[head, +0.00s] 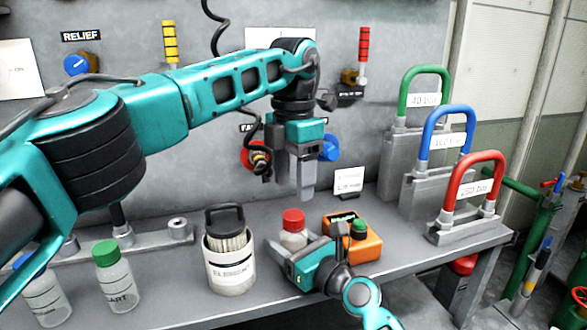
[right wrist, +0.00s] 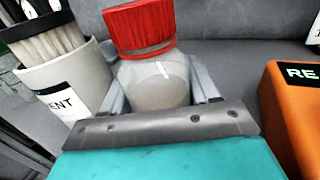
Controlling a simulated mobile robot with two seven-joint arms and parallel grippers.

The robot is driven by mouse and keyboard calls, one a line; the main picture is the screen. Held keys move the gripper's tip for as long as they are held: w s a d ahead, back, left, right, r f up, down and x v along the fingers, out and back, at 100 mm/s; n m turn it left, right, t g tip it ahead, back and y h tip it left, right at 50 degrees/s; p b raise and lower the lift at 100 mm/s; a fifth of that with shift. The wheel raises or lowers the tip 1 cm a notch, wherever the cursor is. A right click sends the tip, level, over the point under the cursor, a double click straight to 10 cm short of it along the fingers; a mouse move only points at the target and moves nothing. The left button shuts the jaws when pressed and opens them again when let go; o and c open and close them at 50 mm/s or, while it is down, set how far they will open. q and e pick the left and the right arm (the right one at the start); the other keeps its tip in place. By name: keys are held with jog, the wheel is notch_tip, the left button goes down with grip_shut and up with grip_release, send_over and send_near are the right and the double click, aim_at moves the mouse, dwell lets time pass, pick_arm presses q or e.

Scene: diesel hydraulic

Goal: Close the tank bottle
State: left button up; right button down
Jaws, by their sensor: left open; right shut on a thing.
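A clear bottle (head: 292,239) with a red cap (head: 293,218) stands on the bench. It fills the middle of the right wrist view, with the bottle body (right wrist: 155,85) below the ribbed red cap (right wrist: 140,25). The cap sits on the bottle's top; I cannot tell how tight it is. No label shows on this bottle. My right gripper (head: 300,250) is shut on the bottle's body, one finger on each side below the cap. My left gripper (head: 290,190) is open and empty, pointing down above the red cap, apart from it.
A white pot labelled ELEMENT (head: 230,275) stands left of the bottle. An orange device (head: 362,250) is close on the right. A green-capped bottle (head: 113,278) and a blue-capped bottle (head: 45,297) stand at left. Three shackle-topped blocks stand at right. Valves line the back panel.

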aim_at(293, 215)
pick_arm(q)
jog(key=n, duration=0.5)
jog(key=shift+r+n, duration=0.2)
jog(key=shift+n, duration=0.2)
jog(key=n, duration=0.3)
jog(key=shift+r, duration=0.1)
jog(key=n, duration=0.5)
jog(key=shift+r+n, duration=0.2)
jog(key=shift+n, duration=0.2)
jog(key=n, duration=0.4)
jog(key=shift+r+n, duration=0.15)
jog(key=shift+n, duration=0.15)
jog(key=shift+f, duration=4.05)
